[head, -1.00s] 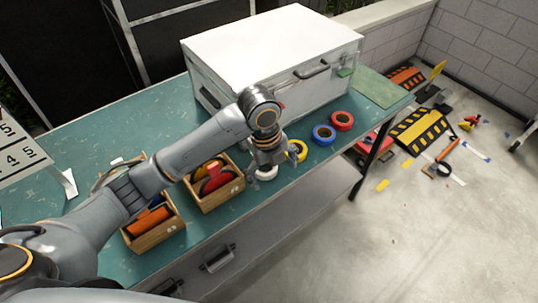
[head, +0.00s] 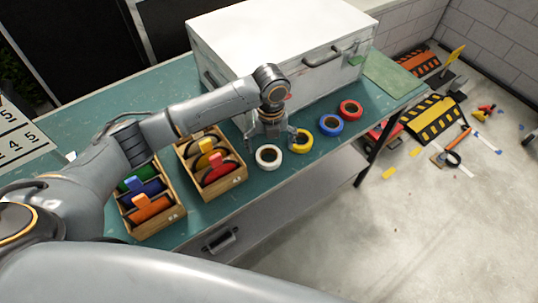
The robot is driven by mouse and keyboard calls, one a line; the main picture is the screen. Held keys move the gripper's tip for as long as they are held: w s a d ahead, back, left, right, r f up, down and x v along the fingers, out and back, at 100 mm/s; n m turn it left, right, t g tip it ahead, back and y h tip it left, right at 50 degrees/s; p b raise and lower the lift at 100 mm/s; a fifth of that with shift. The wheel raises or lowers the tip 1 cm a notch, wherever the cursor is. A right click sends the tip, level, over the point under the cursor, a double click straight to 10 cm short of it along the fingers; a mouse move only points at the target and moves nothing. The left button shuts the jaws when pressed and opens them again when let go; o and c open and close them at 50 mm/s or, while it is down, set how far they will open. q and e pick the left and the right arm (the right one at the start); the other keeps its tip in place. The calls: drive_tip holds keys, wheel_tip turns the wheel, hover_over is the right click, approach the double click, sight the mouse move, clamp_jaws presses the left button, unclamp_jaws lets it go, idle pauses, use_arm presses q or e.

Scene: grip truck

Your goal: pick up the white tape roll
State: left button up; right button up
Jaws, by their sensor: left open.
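The white tape roll (head: 268,157) lies flat on the green workbench near its front edge, at the left end of a row of tape rolls, and shows almost whole. My left gripper (head: 270,143) is open and empty, pointing down just behind the white roll in the picture. One finger is at the roll's upper left, the other overlaps the yellow tape roll (head: 303,142) to the right. I cannot tell the gripper's height above the bench. My right gripper is not in view.
Blue (head: 331,124) and red (head: 350,109) tape rolls lie farther right. Wooden boxes (head: 222,188) with coloured items stand left of the white roll. A large white case (head: 270,45) stands behind. Ramps and other items lie on the floor at right.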

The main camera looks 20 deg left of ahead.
sight(269, 161)
use_arm(q)
drive_tip(key=f, duration=0.2)
drive_tip(key=f+p, duration=0.1)
drive_tip(key=shift+s+a+f, duration=0.1)
drive_tip(key=shift+s+f, duration=0.1)
drive_tip(key=shift+f, duration=0.65)
drive_tip(key=c, duration=1.3)
